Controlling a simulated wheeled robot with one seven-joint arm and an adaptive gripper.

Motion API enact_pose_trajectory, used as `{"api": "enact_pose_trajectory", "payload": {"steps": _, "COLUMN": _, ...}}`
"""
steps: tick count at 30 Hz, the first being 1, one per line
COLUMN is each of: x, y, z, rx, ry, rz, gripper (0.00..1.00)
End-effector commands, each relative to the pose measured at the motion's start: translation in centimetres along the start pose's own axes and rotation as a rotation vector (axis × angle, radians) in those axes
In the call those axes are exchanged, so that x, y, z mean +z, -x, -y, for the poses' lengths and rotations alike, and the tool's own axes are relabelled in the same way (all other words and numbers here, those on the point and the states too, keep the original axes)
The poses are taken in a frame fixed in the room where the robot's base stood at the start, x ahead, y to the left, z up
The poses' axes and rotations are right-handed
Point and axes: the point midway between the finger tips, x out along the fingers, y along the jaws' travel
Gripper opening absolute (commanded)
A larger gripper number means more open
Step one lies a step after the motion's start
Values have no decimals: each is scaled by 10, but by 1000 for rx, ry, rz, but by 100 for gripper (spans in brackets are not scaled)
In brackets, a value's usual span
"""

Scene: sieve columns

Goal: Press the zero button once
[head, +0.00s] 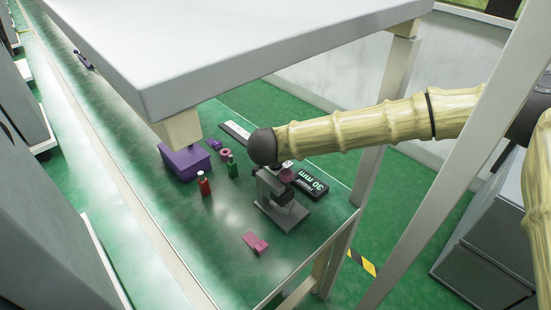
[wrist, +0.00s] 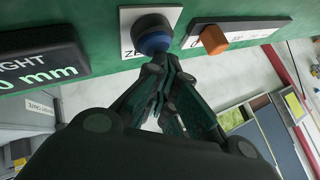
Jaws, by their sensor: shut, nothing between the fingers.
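The zero button is a dark blue round knob (wrist: 153,33) on a white plate (wrist: 130,17) in the wrist view. The plate's lettering is mostly covered; a "Z" shows. My gripper (wrist: 163,62) is shut and empty, its fingertips right at the near edge of the blue knob. I cannot tell whether they touch it. In the head view the dark wrist end of my arm hangs over a grey stand (head: 283,212), and the button is not clearly seen there.
A black height display (wrist: 40,60) is left of the button; in the head view it reads 30 mm (head: 312,183). An orange block (wrist: 213,39) sits on a labelled bar right of the button. Red (head: 204,185) and green (head: 232,167) cylinders, a purple box (head: 184,164) and a pink piece (head: 255,243) stand on the green bench.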

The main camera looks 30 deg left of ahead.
Motion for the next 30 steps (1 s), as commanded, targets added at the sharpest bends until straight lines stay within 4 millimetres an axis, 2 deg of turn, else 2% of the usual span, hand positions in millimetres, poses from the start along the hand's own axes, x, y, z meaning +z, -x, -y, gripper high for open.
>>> {"api": "enact_pose_trajectory", "payload": {"steps": 30, "x": -10, "y": 13, "z": 10, "rx": 1, "ry": 1, "rz": 0, "gripper": 0}}
